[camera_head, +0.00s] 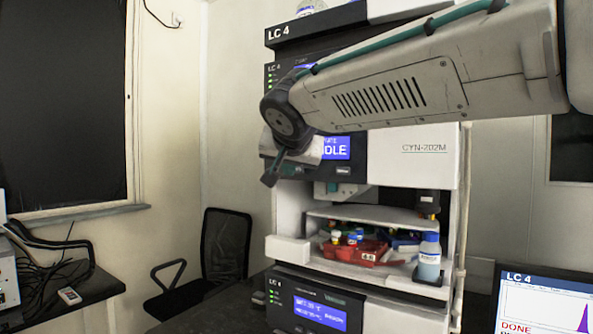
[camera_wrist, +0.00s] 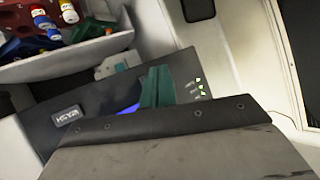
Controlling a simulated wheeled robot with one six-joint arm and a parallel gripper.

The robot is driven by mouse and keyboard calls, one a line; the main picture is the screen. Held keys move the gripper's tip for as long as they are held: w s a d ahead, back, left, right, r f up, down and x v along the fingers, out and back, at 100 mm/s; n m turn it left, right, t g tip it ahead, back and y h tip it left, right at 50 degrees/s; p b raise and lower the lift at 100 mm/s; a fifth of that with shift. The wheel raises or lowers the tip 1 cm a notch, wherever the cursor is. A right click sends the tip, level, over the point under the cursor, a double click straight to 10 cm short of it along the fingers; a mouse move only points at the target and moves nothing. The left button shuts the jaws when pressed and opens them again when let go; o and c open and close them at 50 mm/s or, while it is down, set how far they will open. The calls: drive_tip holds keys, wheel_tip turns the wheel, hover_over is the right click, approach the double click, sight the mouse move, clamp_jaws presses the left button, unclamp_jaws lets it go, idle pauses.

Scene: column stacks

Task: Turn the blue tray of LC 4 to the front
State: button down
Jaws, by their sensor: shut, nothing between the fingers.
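The LC 4 stack (camera_head: 283,32) has an open compartment in its middle. A carousel of coloured trays sits inside. The red tray (camera_head: 368,256) is at the front, with several capped vials on it. The blue tray (camera_head: 405,244) is right of it, partly hidden by a bottle. Green (camera_head: 340,224) shows at the back. My gripper (camera_head: 272,177) is outside, up and left of the compartment, in front of a module panel. Its teal fingers (camera_wrist: 158,86) are shut and empty. The wrist view also shows the red tray (camera_wrist: 30,17) and part of the blue tray (camera_wrist: 12,45), top left.
A bottle with a blue cap (camera_head: 429,257) stands at the compartment's right front. A monitor (camera_head: 545,300) reading DONE is at lower right. A black chair (camera_head: 226,245) and a side table (camera_head: 75,282) with cables are at left.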

drive_tip(key=shift+w+d, duration=0.2)
drive_tip(key=shift+w, duration=0.05)
drive_tip(key=shift+w+d, duration=0.25)
drive_tip(key=shift+w, duration=0.1)
idle(0.7)
drive_tip(key=shift+s+a, duration=0.5)
drive_tip(key=shift+s, duration=0.15)
idle(0.3)
drive_tip(key=shift+s+a, duration=0.8)
drive_tip(key=shift+s, duration=0.2)
drive_tip(key=shift+s+a, duration=0.75)
drive_tip(key=shift+s, duration=0.25)
idle(3.8)
